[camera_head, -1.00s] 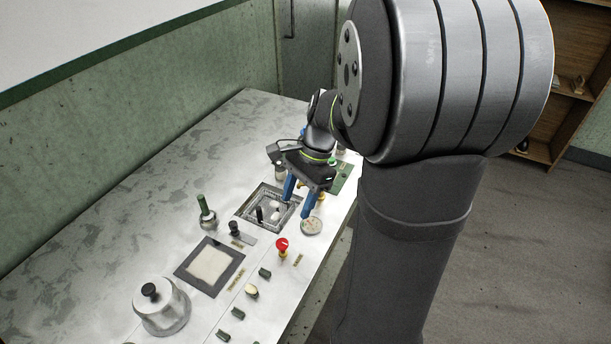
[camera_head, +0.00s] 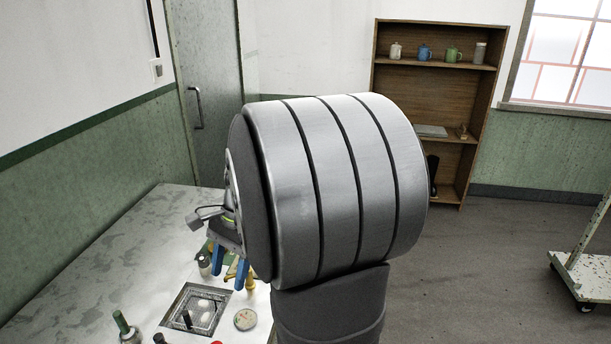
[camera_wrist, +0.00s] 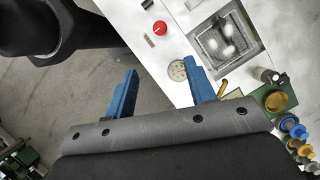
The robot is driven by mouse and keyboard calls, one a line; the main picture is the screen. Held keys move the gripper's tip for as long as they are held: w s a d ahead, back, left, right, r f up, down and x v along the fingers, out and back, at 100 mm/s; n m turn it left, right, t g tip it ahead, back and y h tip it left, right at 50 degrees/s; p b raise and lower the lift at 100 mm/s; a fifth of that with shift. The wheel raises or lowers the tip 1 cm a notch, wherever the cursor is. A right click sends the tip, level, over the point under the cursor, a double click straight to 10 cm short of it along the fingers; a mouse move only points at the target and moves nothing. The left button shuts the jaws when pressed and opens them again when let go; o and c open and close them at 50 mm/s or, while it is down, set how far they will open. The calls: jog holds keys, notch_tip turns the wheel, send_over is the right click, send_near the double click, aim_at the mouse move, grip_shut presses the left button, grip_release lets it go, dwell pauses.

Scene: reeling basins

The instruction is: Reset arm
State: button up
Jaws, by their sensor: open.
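My gripper (camera_head: 230,275) has two blue fingers and hangs above the far right part of the metal worktable (camera_head: 95,245). In the wrist view my gripper (camera_wrist: 163,88) is open, with nothing between its fingers. One finger shows over the grey floor, the other over the table near the round speckled dish (camera_wrist: 178,70). The sunken basin (camera_head: 197,309) with pale cocoon-like lumps lies below and left of the gripper in the head view. My arm hides part of the table's right side.
A red button (camera_wrist: 160,27) shows in the wrist view. A wooden shelf (camera_head: 440,90) with mugs stands at the back, and a wheeled cart (camera_head: 590,270) stands at the right. Open floor lies between them.

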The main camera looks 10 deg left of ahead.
aim_at(219, 343)
jog(key=x, duration=1.7)
jog(key=shift+s+f, duration=0.15)
